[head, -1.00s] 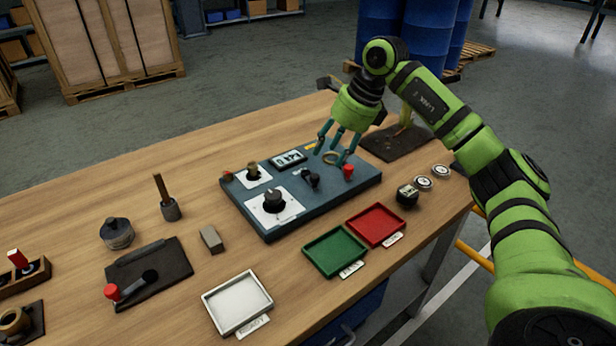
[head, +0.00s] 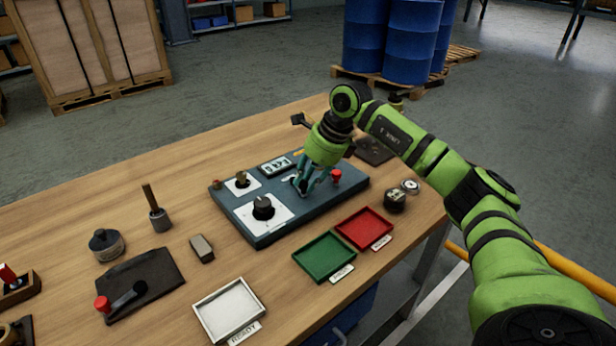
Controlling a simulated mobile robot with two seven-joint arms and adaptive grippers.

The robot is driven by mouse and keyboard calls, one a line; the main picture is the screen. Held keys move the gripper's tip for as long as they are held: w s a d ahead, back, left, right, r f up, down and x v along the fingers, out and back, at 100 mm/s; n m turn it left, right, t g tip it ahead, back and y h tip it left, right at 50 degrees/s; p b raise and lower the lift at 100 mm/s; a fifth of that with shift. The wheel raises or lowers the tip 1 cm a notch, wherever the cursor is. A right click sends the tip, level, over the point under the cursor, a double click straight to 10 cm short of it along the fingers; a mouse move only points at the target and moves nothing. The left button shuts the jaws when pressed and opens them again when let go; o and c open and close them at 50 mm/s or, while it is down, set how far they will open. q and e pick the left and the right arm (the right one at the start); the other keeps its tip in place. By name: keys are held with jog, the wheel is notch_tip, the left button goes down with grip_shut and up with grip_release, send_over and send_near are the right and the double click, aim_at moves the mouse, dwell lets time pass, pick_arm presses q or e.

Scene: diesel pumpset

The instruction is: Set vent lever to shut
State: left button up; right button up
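A blue-grey control panel (head: 335,199) lies on the wooden table. It carries a large black knob (head: 263,207) on a white plate, a smaller knob (head: 241,180) at its far left and a red button (head: 336,176) at its right. My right gripper (head: 306,187) points down over the middle of the panel, with its fingers at the small black lever there. The fingers mostly hide that lever, and I cannot tell whether they touch or grip it. No label naming the vent lever is readable. My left gripper is out of view.
A red-knobbed crank (head: 124,297) sits on a black plate at the left. A green tray (head: 324,257), a red tray (head: 364,228) and a white tray (head: 228,311) lie in front of the panel. A black-sided gauge (head: 395,200) stands at the right.

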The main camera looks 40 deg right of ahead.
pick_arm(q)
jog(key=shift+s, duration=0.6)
pick_arm(e)
grip_shut()
jog(key=shift+w+a+m+h, duration=0.1)
jog(key=shift+a+m+h, duration=0.5)
jog(key=shift+m, duration=0.7)
jog(key=m, duration=0.1)
jog(key=a+m, duration=0.1)
jog(key=shift+w+a+m+t+h, duration=0.25)
jog(key=shift+a+m+t+h, duration=0.05)
jog(key=shift+t, duration=0.1)
jog(key=m, duration=0.1)
jog(key=a+m+h, duration=0.1)
jog(key=shift+w+a+m, duration=0.1)
jog(key=shift+w+m, duration=0.2)
jog(key=shift+w, duration=0.1)
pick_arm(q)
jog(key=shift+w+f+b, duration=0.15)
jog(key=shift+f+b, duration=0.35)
pick_arm(e)
jog(key=shift+w+a+m+h, duration=0.35)
jog(key=shift+w+m, duration=0.05)
jog(key=shift+m, duration=0.5)
jog(key=shift+w+a+m+h, duration=0.3)
jog(key=shift+w+m+h, duration=0.05)
jog(key=shift+m, duration=0.55)
jog(key=shift+f, duration=0.1)
